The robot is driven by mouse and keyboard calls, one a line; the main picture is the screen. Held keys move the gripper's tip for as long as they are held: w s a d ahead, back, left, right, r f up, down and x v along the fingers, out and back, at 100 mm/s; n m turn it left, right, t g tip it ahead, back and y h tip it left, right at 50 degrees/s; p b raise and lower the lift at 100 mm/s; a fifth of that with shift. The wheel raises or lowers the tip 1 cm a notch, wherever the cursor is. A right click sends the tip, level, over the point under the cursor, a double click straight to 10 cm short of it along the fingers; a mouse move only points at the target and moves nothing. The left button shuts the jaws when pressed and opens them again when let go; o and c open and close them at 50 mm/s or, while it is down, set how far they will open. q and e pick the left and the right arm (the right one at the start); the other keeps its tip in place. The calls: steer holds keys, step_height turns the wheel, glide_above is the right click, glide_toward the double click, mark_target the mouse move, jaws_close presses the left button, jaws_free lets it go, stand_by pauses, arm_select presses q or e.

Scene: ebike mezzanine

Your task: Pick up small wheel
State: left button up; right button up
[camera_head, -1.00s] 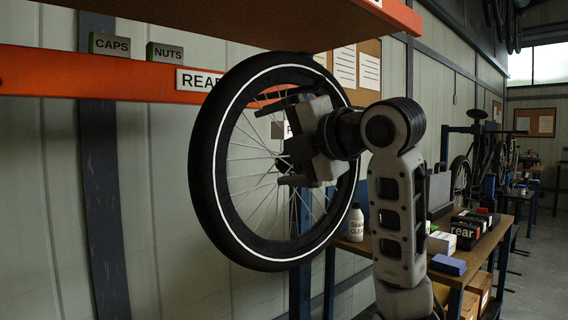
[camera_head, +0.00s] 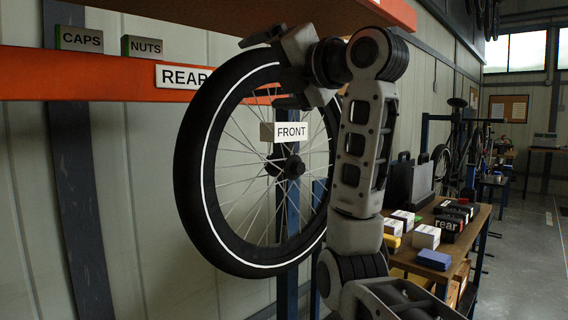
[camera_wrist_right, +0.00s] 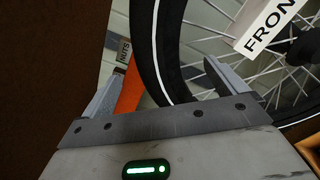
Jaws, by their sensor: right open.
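In the right wrist view the tyre (camera_wrist_right: 150,55) passes between the two open fingers of the right gripper (camera_wrist_right: 165,85). A gap shows at the left finger; contact at the right finger is unclear. My right arm hides the wheel's upper right part. My left gripper is not in view.
The orange shelf beam (camera_head: 90,82) carries CAPS, NUTS and REAR signs. A FRONT sign (camera_head: 291,132) shows by the wheel's spokes. A workbench with several boxes and a blue block (camera_head: 434,260) stands at the right. The aisle floor (camera_head: 525,250) beyond is clear.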

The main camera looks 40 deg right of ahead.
mark_target(253, 71)
steer(key=w, duration=0.1)
steer(key=w+p, duration=0.1)
steer(key=w, duration=0.3)
steer(key=shift+r+p, duration=0.25)
steer(key=shift+p, duration=0.1)
steer(key=shift+w+f, duration=0.1)
steer(key=shift+w, duration=0.15)
steer(key=c, duration=1.8)
steer(key=shift+s+r, duration=0.2)
steer(key=shift+r, duration=0.2)
steer(key=c, duration=0.3)
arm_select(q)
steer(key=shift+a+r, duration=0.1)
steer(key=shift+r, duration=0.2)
arm_select(e)
steer(key=shift+w+f, duration=0.1)
jaws_close()
